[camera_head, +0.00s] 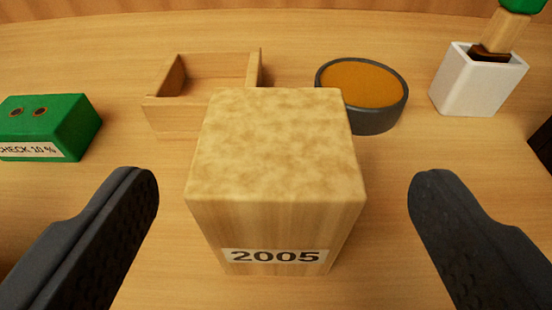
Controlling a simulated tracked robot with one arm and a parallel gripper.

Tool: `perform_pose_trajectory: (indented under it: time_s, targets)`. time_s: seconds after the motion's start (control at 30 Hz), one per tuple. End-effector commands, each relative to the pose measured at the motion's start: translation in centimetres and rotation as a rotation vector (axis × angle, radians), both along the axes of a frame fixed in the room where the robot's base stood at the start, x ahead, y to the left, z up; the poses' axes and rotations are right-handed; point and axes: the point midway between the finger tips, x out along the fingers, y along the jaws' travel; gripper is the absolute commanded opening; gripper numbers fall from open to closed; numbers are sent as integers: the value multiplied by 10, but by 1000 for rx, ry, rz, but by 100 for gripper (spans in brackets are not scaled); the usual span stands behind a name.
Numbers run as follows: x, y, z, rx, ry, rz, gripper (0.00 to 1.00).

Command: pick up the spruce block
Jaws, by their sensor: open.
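The spruce block (275,215) is a pale wooden block with a mottled top and a label reading "2005" on its near face. It stands upright on the bench in the middle of the camera_head view. My gripper (283,185) is open, with one dark finger to the left of the block and one to the right. Clear gaps show between the block and both fingers, and neither appears to touch it.
Behind the block are an open wooden tray (163,115) and a round dark dish (375,120) with orange-brown contents. A green block (75,122) labelled "CHECK 10 %" is at left. A white holder (468,88) with a green-topped wooden tool (500,35) is at back right. A dark object (543,143) shows at the right edge.

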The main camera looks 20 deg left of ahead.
Motion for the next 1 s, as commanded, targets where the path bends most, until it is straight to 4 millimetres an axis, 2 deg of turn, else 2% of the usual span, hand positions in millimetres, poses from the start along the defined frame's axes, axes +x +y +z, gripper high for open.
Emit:
perform_pose_trajectory:
  time_s: [0.17, 0.53, 0.8, 0.83, 0.87, 1.0]
  targets:
    - [6, 3, -3, -1, 0, 1, 80]
    - [43, 16, -16, 1, -2, 0, 80]
    - [47, 16, -16, -1, -2, -1, 80]
    - [47, 16, -16, -1, -2, -1, 77]
    - [47, 16, -16, 0, -2, 0, 69]
    - [47, 16, -17, 0, -1, 0, 30]
